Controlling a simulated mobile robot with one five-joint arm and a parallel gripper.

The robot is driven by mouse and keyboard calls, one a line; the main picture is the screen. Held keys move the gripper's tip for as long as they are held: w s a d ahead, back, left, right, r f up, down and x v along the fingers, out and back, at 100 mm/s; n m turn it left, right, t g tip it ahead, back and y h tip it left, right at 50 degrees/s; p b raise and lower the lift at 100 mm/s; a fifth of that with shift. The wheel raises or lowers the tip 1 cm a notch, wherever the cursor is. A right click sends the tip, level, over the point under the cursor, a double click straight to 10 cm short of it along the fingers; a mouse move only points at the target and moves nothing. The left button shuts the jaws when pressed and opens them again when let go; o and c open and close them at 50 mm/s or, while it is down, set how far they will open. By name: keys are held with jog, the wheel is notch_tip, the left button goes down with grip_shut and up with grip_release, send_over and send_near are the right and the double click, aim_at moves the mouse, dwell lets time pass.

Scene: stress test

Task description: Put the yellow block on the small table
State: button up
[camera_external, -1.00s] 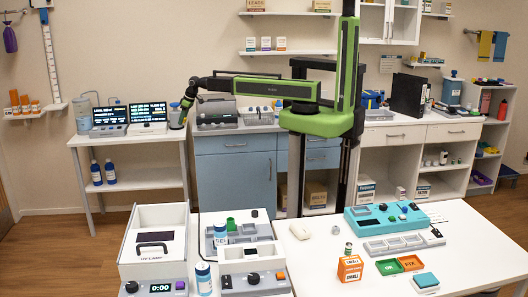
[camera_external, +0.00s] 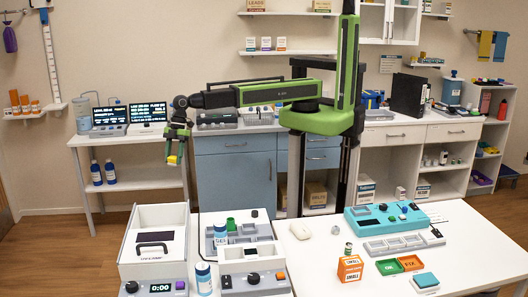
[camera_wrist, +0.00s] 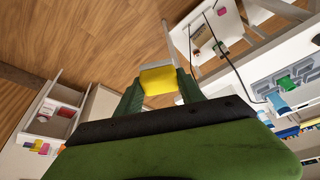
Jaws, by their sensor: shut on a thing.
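My gripper (camera_external: 176,154) hangs pointing down from the end of my green arm, in front of the white table with two screens at left. It is shut on the yellow block (camera_external: 172,161), which shows below the fingertips. In the wrist view, the yellow block (camera_wrist: 159,84) sits between my two green fingers and has a pale end face. The white table with two screens (camera_external: 150,138) is the smaller table in view; I cannot tell for sure that it is the small table of the task.
Two blue bottles (camera_external: 96,172) stand on the left table's lower shelf. Wooden floor lies between the furniture.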

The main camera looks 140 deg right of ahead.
jog(key=w+a+n+g+y, duration=0.1)
jog(key=w+a+n, duration=0.15)
jog(key=a, duration=0.95)
jog(key=w+a+n+y, duration=0.15)
jog(key=a+n, duration=0.25)
jog(key=a, duration=0.9)
jog(key=shift+h, duration=0.25)
jog(key=w+a+f+b, duration=0.2)
jog(key=a, duration=0.1)
jog(key=w+a+f+b, duration=0.1)
jog(key=a+f+b, duration=0.1)
jog(key=a, duration=0.1)
jog(key=w+a+f+b, duration=0.2)
jog(key=a+b, duration=0.1)
jog(key=shift+w+a+f, duration=0.3)
jog(key=shift+w+f, duration=0.05)
jog(key=shift+f, duration=0.05)
jog(key=shift+a, duration=0.2)
notch_tip(320, 180, down, 4)
jog(key=b, duration=0.4)
jog(key=shift+f, duration=0.2)
jog(key=shift+r, duration=0.3)
jog(key=shift+f, duration=0.25)
jog(key=o, duration=1.3)
jog(key=shift+r, duration=0.1)
jog(key=shift+o, duration=0.2)
